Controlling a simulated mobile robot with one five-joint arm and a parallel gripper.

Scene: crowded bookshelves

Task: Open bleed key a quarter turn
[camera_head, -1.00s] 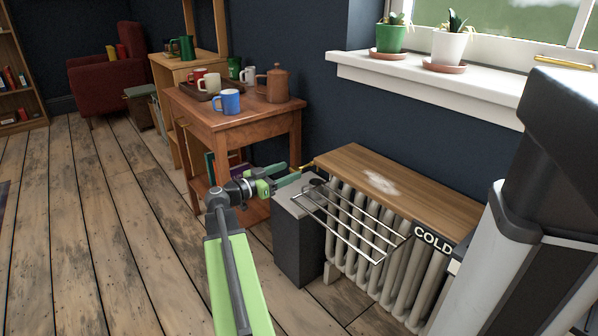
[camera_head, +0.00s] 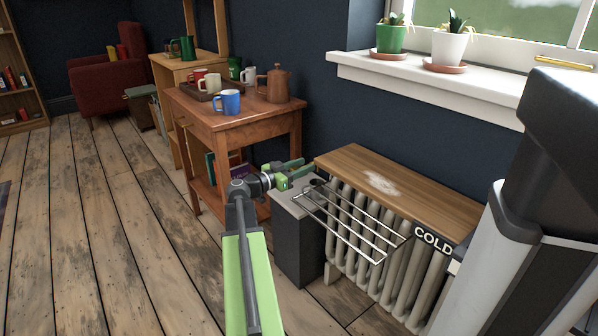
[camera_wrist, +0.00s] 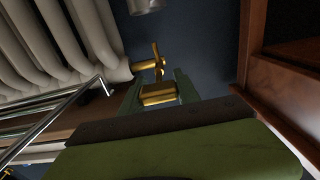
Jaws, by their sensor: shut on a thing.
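The brass bleed key (camera_wrist: 158,96) sits between my gripper's two green fingers in the wrist view. More brass, a stem with a crosspiece (camera_wrist: 154,64), shows just beyond the fingertips beside the radiator. I cannot tell how far the key is turned. In the head view the key is hidden by my gripper. The ribbed radiator (camera_head: 375,235) stands under a wooden shelf top, with a COLD sign (camera_head: 433,239) on its right.
A metal drying rack (camera_head: 350,228) sticks out from the radiator's front. The grey block (camera_head: 298,245) stands close below my gripper. A wooden side table (camera_head: 235,120) with mugs and a copper pot (camera_head: 277,84) stands close behind left. Bare floor lies left.

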